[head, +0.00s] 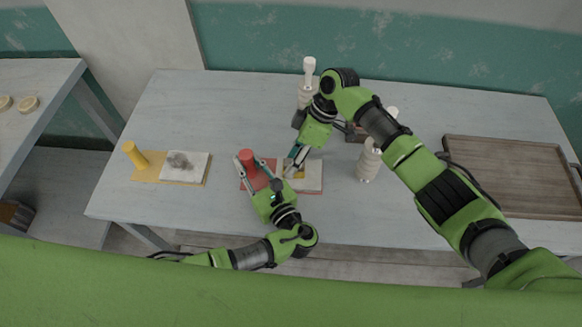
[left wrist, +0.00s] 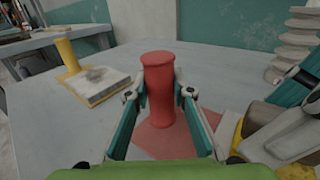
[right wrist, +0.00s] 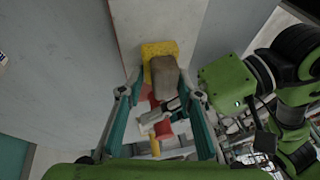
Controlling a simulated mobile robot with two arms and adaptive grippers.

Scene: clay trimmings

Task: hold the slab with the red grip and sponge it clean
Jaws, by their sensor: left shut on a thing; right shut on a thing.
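The red grip (head: 247,160) stands upright on a red board at the middle front of the table. A pale slab (head: 315,174) lies on the board's right part. My left gripper (head: 254,172) is shut on the red grip. In the left wrist view the red grip (left wrist: 158,92) is between its fingers. My right gripper (head: 295,163) is above the slab, shut on the yellow sponge (head: 299,173). In the right wrist view the sponge (right wrist: 158,49) has a grey-brown block (right wrist: 165,78) against it. The sponge and grippers hide much of the slab. I cannot tell whether the sponge touches it.
A yellow board with a yellow grip (head: 135,153) and a grey-smudged slab (head: 195,163) lies to the left. A wooden tray (head: 510,174) is at the right.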

